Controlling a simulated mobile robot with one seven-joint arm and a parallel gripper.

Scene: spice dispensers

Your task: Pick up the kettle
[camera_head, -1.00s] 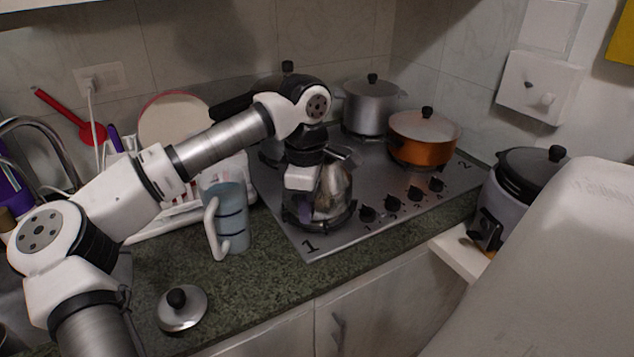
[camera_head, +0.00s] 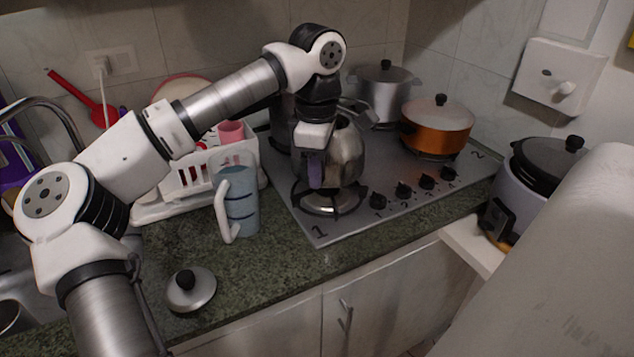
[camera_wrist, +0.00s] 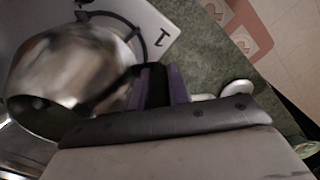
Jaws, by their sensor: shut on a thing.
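The kettle (camera_head: 345,156) is shiny metal and hangs a little above the front-left burner of the hob. It also shows large and blurred at the left of the wrist view (camera_wrist: 72,72). My gripper (camera_head: 315,168) is at the kettle's left side in the head view, with purple finger pads. In the wrist view my gripper (camera_wrist: 160,85) is shut on the kettle's dark handle, beside the body. The exact grip on the handle is partly hidden by the fingers.
The hob (camera_head: 375,215) also holds an orange pot (camera_head: 437,130) and a silver pot (camera_head: 385,90). A blue pitcher (camera_head: 240,205), a dish rack (camera_head: 195,180) and a lid (camera_head: 190,290) are on the counter to the left. A rice cooker (camera_head: 520,190) stands at the right.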

